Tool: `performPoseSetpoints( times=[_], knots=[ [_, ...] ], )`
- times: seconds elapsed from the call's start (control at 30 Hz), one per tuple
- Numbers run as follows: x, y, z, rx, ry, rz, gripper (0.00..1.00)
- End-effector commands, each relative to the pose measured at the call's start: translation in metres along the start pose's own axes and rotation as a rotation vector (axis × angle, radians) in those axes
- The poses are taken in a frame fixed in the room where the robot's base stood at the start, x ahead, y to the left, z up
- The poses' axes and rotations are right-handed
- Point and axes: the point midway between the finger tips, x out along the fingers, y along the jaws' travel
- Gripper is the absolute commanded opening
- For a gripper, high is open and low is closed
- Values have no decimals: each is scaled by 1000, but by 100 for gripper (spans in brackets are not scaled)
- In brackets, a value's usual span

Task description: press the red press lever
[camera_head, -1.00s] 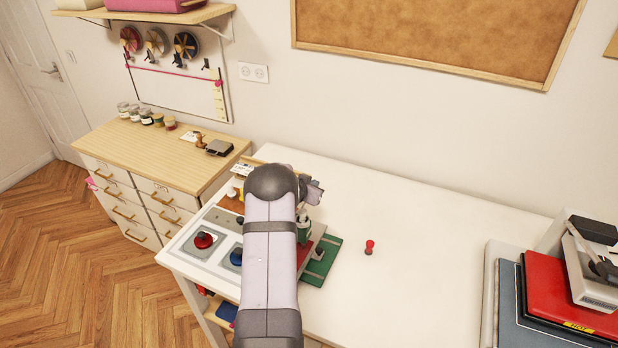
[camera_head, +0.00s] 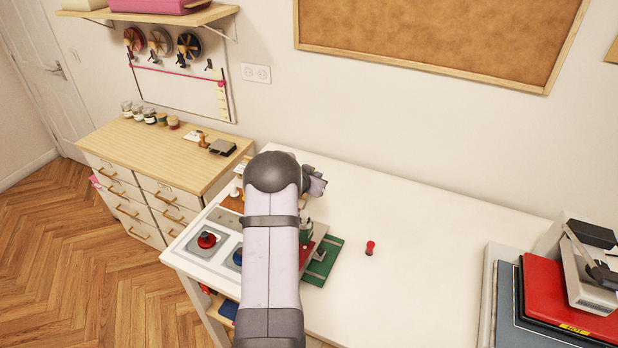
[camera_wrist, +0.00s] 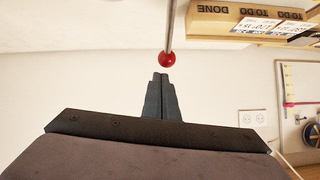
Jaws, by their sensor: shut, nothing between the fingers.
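In the wrist view a red ball knob (camera_wrist: 166,59) sits on the end of a thin metal rod; it looks like the press lever's end. My gripper (camera_wrist: 160,77) is shut and empty, its fingertips close to the knob in the picture. I cannot tell whether they touch. In the head view my arm hides most of the press area. A red plate edge (camera_head: 308,252) and a green base plate (camera_head: 323,263) with a green upright part (camera_head: 306,230) show right of my arm. The red lever itself is hidden there.
A red round knob (camera_head: 206,240) on a grey plate and a partly hidden blue one (camera_head: 237,258) are left of my arm. A small red peg (camera_head: 370,248) stands on the white table (camera_head: 420,270).

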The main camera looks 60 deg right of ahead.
Motion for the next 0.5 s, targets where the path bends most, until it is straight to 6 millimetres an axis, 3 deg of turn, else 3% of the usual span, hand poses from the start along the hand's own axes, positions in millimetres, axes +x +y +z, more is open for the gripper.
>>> performPoseSetpoints(
  times=[0.5],
  knots=[
    [-63, -1, -4, 1, 3, -2, 0]
  ],
)
